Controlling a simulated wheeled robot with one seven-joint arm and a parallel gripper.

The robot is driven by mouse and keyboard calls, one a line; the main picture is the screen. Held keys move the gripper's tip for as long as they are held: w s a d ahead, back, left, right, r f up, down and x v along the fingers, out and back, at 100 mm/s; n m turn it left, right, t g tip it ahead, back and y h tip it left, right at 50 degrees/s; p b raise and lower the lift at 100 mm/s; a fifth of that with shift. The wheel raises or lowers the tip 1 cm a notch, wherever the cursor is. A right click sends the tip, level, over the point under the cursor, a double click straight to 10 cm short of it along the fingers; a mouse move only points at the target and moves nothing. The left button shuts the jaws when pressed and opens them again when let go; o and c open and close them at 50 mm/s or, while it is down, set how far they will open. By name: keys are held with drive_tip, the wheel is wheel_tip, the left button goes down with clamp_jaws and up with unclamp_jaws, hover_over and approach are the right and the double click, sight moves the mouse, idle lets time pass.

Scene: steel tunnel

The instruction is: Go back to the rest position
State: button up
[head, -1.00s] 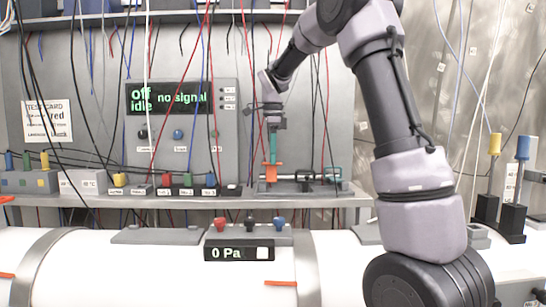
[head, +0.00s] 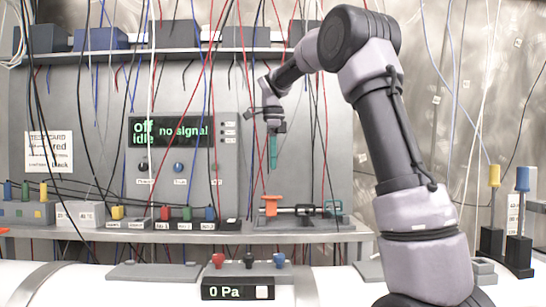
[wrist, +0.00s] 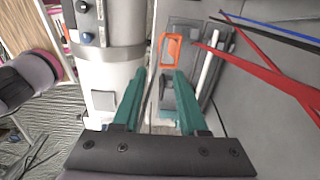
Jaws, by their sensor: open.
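My gripper (head: 273,152) has teal fingers and hangs pointing down in the head view, above the orange part of a fixture on the shelf. In the wrist view my gripper (wrist: 157,90) is open, its two teal fingers apart with nothing held between them. The orange part (head: 270,204) sits on the fixture below the fingertips with a gap between; it also shows in the wrist view (wrist: 171,50).
The shelf (head: 190,236) carries the fixture and several coloured connectors (head: 186,214). A panel (head: 180,150) reading "off idle no signal" stands behind. Many cables hang around my arm. Below is a white tube with a "0 Pa" display (head: 237,291).

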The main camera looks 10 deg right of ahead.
drive_tip(key=shift+r, duration=0.85)
drive_tip(key=shift+s, duration=0.1)
drive_tip(key=s+d+n+t+y, duration=0.3)
drive_tip(key=s+n, duration=0.5)
drive_tip(key=s, duration=0.7)
drive_tip(key=s+d+f+n+t+h, duration=0.1)
drive_tip(key=s+f+n+t, duration=0.3)
drive_tip(key=s+f+n, duration=0.4)
drive_tip(key=s+d, duration=0.1)
drive_tip(key=s, duration=0.3)
drive_tip(key=shift+s+f, duration=0.15)
drive_tip(key=shift+s, duration=0.05)
